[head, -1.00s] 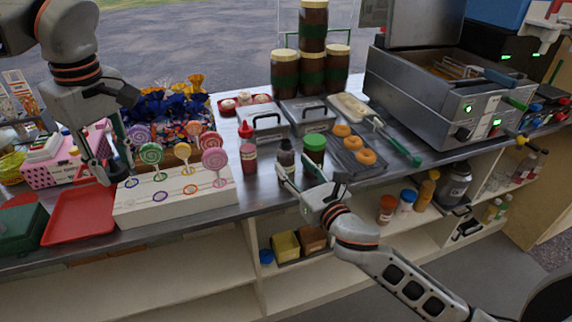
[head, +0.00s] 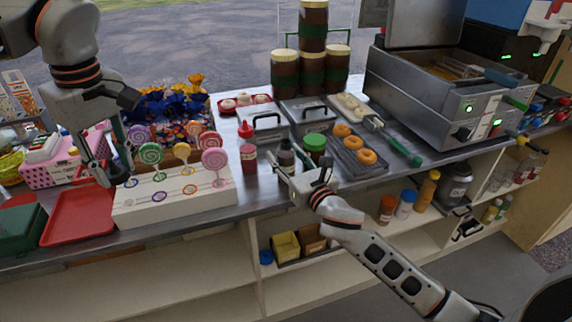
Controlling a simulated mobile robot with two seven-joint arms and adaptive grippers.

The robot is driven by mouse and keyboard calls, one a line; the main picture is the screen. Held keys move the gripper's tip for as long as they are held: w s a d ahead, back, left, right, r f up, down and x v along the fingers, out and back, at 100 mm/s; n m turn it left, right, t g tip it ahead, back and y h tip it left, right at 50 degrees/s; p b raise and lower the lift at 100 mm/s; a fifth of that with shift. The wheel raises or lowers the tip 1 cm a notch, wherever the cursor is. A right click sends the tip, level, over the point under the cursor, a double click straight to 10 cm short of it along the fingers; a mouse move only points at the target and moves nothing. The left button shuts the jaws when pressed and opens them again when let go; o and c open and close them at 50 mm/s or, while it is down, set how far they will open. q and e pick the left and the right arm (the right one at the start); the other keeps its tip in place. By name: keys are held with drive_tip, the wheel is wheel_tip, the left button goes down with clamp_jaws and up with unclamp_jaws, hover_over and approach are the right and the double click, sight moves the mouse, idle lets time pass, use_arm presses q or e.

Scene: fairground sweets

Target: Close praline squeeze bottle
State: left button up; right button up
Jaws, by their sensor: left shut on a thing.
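A small dark brown bottle (head: 286,157), which looks like the praline squeeze bottle, stands upright on the steel counter. Its top is dark, and I cannot make out whether a cap is on it. My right gripper (head: 288,166) is open, its fingers at the near side of this bottle. I cannot tell whether they touch it. My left gripper (head: 118,176) points down at the left end of the white lollipop stand (head: 200,202), above the red tray (head: 78,218). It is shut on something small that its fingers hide.
A red-capped bottle (head: 248,155) stands left of the brown one, and a green-lidded jar (head: 315,147) close on its right. Lollipops rise from the stand. Steel containers (head: 265,128) and a doughnut tray (head: 362,165) lie behind and right. The counter's front edge is close to my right gripper.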

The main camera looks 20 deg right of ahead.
sight(286, 141)
drive_tip(key=c, duration=0.4)
